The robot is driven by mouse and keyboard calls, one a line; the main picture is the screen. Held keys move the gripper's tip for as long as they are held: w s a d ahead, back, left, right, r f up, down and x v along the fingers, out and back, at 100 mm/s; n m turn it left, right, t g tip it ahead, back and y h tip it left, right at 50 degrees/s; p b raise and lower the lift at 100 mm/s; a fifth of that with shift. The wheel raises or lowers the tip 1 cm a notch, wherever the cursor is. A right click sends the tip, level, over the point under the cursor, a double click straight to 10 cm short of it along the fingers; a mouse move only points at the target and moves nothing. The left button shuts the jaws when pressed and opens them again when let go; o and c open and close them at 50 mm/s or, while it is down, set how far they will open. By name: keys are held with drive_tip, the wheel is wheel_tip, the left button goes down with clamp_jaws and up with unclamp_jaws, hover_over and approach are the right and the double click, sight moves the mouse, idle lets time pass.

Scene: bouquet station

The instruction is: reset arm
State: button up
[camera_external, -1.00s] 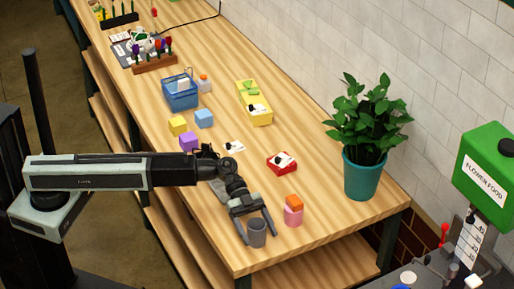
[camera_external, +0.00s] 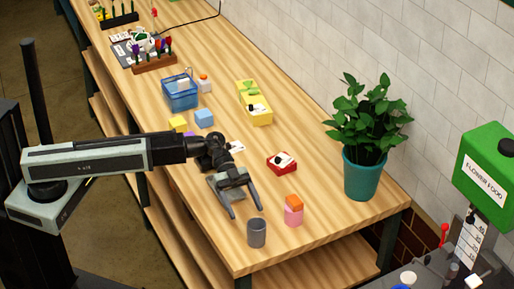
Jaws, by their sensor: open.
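My gripper (camera_external: 246,213) is open and empty above the front part of the wooden table. Its two fingers point toward the near end of the table. A grey cup (camera_external: 257,232) stands upright near the table's front edge, just beyond the fingertips and apart from them. My arm comes in from the left and hides part of the table and most of a purple block (camera_external: 189,134).
A pink and orange block stack (camera_external: 293,212) stands right of my gripper. A red tray (camera_external: 281,165), yellow tray (camera_external: 244,93), blue basket (camera_external: 165,94) and blue block (camera_external: 204,118) lie farther back. A potted plant (camera_external: 363,172) stands at the right edge.

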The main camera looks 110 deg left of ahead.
drive_tip(key=s+d+r+n+g+p, duration=0.2)
drive_tip(key=s+d+r+g+p, duration=0.15)
drive_tip(key=d+r+p, duration=0.2)
drive_tip(key=s+d+f+n+g+y+b, duration=0.2)
drive_tip(key=s+f+y, duration=0.3)
drive_tip(key=f, duration=0.4)
drive_tip(key=s+d+f+n+g+y+b, duration=0.3)
drive_tip(key=s+d+f+n+y, duration=0.1)
drive_tip(key=s+f, duration=0.4)
drive_tip(key=shift+s+d+f+n+g+y, duration=0.15)
drive_tip(key=shift+d+f+n+g+y, duration=0.25)
drive_tip(key=shift+d+f, duration=0.5)
drive_tip(key=shift+a+f, duration=0.1)
drive_tip(key=shift+a, duration=0.05)
